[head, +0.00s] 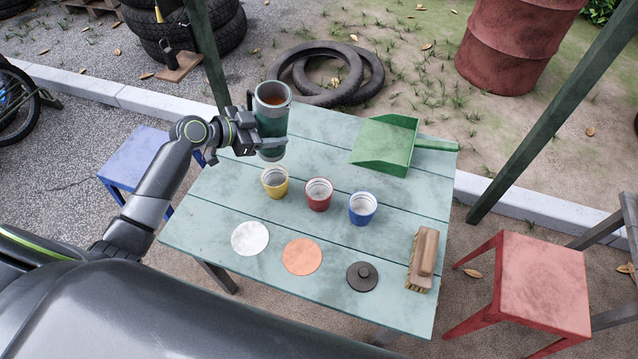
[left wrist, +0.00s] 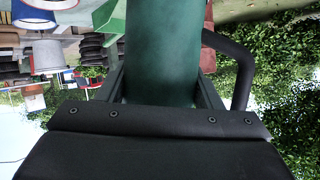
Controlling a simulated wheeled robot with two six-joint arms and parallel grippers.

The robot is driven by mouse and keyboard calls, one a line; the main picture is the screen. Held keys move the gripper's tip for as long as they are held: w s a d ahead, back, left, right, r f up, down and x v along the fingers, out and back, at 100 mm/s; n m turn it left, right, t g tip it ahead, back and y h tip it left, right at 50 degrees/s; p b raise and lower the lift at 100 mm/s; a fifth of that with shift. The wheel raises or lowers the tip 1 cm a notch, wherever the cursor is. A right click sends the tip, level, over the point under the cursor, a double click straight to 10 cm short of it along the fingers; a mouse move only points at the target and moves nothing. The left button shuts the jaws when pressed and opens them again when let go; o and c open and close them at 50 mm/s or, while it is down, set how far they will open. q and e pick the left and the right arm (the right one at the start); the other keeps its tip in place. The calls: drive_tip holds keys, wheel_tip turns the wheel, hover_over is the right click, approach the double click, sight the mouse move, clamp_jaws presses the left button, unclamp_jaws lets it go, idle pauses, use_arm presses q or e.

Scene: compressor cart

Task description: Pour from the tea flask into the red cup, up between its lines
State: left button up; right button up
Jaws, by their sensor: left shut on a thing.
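The tea flask (head: 272,118) is a green cylinder with a grey rim, open at the top with brown liquid showing inside. My left gripper (head: 252,130) is shut on it and holds it roughly upright behind the yellow cup. The flask's green body (left wrist: 162,50) and dark handle (left wrist: 238,65) show in the left wrist view. The red cup (head: 318,196) stands upright on the table, with pale bands inside; its fill lines are too small to read. It is to the right of and nearer than the flask. My right gripper is not in view.
A yellow cup (head: 275,183) and a blue cup (head: 362,209) flank the red cup on the green table (head: 200,215). A white disc (head: 250,239), an orange disc (head: 302,257), a dark lid (head: 362,276), a brush (head: 424,258) and a green dustpan (head: 386,145) lie around.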

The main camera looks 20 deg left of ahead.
use_arm(q)
drive_tip(key=shift+d+r+m+y+p, duration=0.1)
drive_tip(key=shift+r+m+y+p, duration=0.25)
drive_tip(key=shift+m+p, duration=0.2)
drive_tip(key=shift+f+y, duration=0.25)
drive_tip(key=shift+f, duration=0.1)
wheel_tip(320, 180, down, 3)
drive_tip(key=shift+d+r+m+y+b, duration=0.1)
drive_tip(key=shift+m+y+b, duration=0.35)
drive_tip(key=shift+b, duration=0.35)
drive_tip(key=shift+t+p, duration=0.3)
drive_tip(key=shift+p, duration=0.05)
drive_tip(key=shift+d+m, duration=0.1)
drive_tip(key=shift+m, duration=0.2)
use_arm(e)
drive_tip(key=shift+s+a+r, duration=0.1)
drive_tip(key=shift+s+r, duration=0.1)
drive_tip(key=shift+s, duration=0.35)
use_arm(q)
drive_tip(key=shift+s+y, duration=0.1)
drive_tip(key=shift+y, duration=0.15)
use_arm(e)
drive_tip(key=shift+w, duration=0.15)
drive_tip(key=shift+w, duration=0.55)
